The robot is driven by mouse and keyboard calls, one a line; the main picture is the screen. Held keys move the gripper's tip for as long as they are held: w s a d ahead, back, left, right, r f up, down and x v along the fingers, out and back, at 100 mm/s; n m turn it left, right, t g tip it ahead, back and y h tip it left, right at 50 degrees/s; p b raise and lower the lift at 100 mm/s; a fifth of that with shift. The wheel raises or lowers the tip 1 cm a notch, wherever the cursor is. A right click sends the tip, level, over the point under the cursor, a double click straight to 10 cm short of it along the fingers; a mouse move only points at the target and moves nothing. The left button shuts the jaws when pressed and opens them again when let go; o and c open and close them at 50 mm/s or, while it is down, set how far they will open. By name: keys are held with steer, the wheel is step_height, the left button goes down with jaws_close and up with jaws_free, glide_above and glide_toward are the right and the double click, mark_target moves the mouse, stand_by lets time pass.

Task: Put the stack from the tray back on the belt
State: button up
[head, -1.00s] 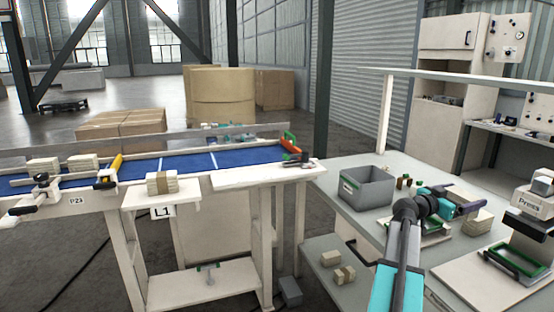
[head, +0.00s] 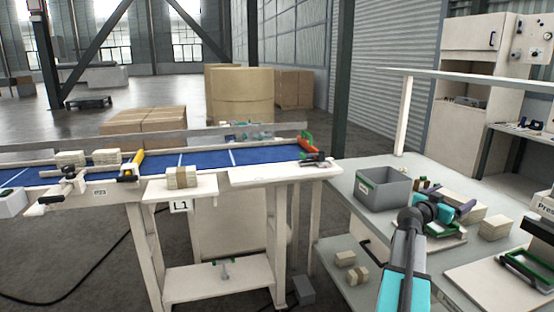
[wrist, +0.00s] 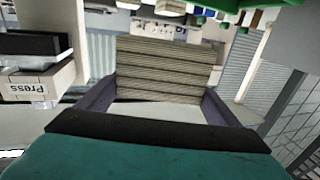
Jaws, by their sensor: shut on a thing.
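My gripper (head: 462,209) is shut on a pale, layered stack (head: 473,207) on the right of the head view, above the grey bench. In the wrist view, the held stack (wrist: 165,72) fills the space between both fingers of my gripper (wrist: 155,100), its layered edges facing the camera. A tray with green edges (head: 442,230) lies on the bench below my wrist, partly hidden by my arm. The blue belt (head: 205,159) runs across the left of the head view. Two pale stacks (head: 70,158) (head: 106,156) sit on its left part.
A banded stack (head: 182,178) rests on the L1 shelf. A grey bin (head: 383,188) and another stack (head: 496,228) stand on the bench. A press (head: 544,205) is at right. Small blocks lie on a lower shelf (head: 335,275). The belt's middle and right are clear.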

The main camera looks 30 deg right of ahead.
steer(key=w+a+f+n+t+y, duration=0.3)
steer(key=w+a+n+t, duration=0.15)
steer(key=w+a, duration=0.4)
steer(key=w+a+f+n+t+y, duration=0.25)
steer(key=w+a+t, duration=0.3)
steer(key=w, duration=0.55)
steer(key=w+a+f+n+t+y, duration=0.3)
steer(key=w+a+n+t, duration=0.15)
steer(key=w+a, duration=0.4)
steer(key=w+a+f+n+t+y, duration=0.25)
steer(key=w+a+y, duration=0.2)
steer(key=a, duration=0.65)
steer(key=w+a+f+n+t+y, duration=0.1)
steer(key=w+a+f+n+y, duration=0.3)
steer(key=a, duration=0.7)
steer(key=s+a+f+n+g+y, duration=0.1)
steer(key=a+y, duration=0.4)
steer(key=a, duration=0.6)
steer(key=s+a+f+n+g+y, duration=0.1)
steer(key=s+a+n+g+y, duration=0.3)
steer(key=a, duration=0.7)
steer(key=s+a+f+n+g+y, duration=0.2)
steer(key=s+a+n+g+y, duration=0.1)
steer(key=a, duration=0.8)
steer(key=s+n+y, duration=0.1)
steer(key=n+y, duration=0.1)
steer(key=y, duration=0.1)
steer(key=shift+s+n+y, duration=0.15)
steer(key=shift+n+y, duration=0.25)
